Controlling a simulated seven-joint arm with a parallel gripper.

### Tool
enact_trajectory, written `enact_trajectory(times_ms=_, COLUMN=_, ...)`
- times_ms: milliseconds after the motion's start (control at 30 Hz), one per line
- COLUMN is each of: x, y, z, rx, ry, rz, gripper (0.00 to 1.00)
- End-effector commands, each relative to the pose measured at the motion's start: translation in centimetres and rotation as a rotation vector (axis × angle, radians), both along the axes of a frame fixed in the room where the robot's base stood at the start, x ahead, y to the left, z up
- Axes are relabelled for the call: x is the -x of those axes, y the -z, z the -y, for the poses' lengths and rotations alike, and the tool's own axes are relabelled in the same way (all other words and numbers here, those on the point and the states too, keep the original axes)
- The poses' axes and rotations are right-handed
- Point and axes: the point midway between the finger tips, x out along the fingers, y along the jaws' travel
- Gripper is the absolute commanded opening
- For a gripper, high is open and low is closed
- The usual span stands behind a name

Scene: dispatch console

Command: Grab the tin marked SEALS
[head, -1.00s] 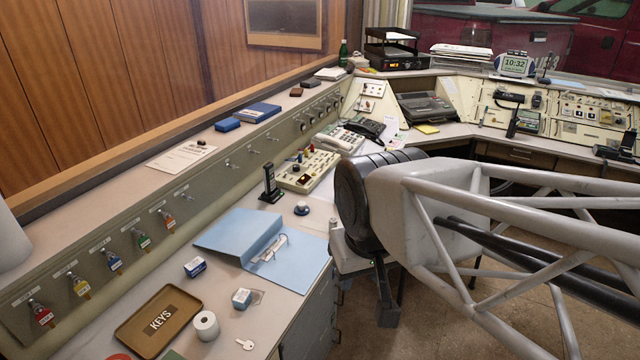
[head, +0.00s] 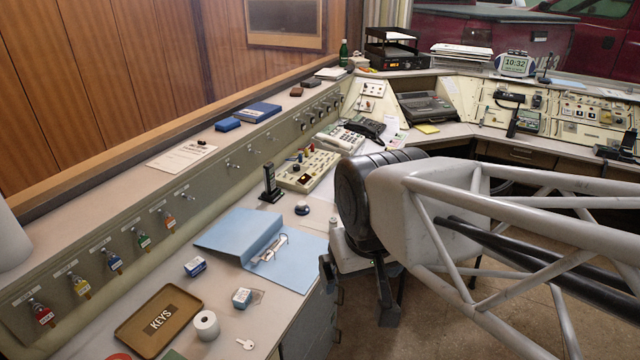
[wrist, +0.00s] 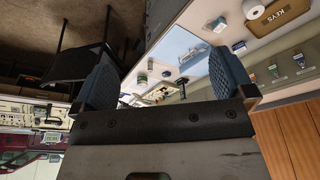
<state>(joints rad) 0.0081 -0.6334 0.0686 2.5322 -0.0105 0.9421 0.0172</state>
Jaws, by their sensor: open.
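No lettering that reads SEALS is legible. A small blue box with a white label (head: 195,266) lies on the desk left of the blue binder. A small blue and white box (head: 241,297) sits in front of the binder. My gripper (head: 356,295) is open and empty, off the desk's right edge, to the right of all three. In the wrist view my gripper (wrist: 160,60) shows two spread fingers with the desk beyond.
The open blue binder (head: 235,240) takes up mid-desk. A brown KEYS tray (head: 135,335), a white roll (head: 207,325) and a key (head: 245,344) lie at the front. A black upright stand (head: 269,182) rises behind the binder. Key hooks line the panel at left.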

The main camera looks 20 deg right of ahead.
Motion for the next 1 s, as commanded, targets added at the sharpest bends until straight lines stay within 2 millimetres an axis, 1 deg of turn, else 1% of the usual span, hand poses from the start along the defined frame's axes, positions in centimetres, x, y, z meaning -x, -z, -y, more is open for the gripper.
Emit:
enact_trajectory(times_ms=167, x=0.0, y=0.0, z=0.0, rx=0.001, ry=0.000, rz=0.001, gripper=1.00)
enact_trajectory(times_ms=267, x=-0.4, y=-0.1, z=0.1, rx=0.005, ry=0.002, rz=0.006, gripper=1.00)
enact_trajectory(times_ms=367, x=-1.3, y=-0.2, z=0.5, rx=0.017, ry=0.007, rz=0.018, gripper=1.00)
enact_trajectory(times_ms=467, x=-2.9, y=-0.4, z=1.1, rx=0.035, ry=0.016, rz=0.040, gripper=1.00)
enact_trajectory(times_ms=567, x=-5.2, y=-0.7, z=2.0, rx=0.062, ry=0.024, rz=0.074, gripper=1.00)
enact_trajectory(times_ms=667, x=-7.9, y=-0.9, z=3.1, rx=0.094, ry=0.033, rz=0.114, gripper=1.00)
enact_trajectory(times_ms=800, x=-12.2, y=-1.4, z=4.9, rx=0.139, ry=0.040, rz=0.178, gripper=1.00)
enact_trajectory(times_ms=867, x=-14.0, y=-1.4, z=5.6, rx=0.156, ry=0.039, rz=0.205, gripper=1.00)
enact_trajectory(times_ms=900, x=-15.2, y=-1.5, z=6.1, rx=0.167, ry=0.039, rz=0.223, gripper=1.00)
enact_trajectory(times_ms=967, x=-17.0, y=-1.5, z=6.8, rx=0.182, ry=0.038, rz=0.250, gripper=1.00)
enact_trajectory(times_ms=1000, x=-18.2, y=-1.6, z=7.3, rx=0.193, ry=0.036, rz=0.268, gripper=1.00)
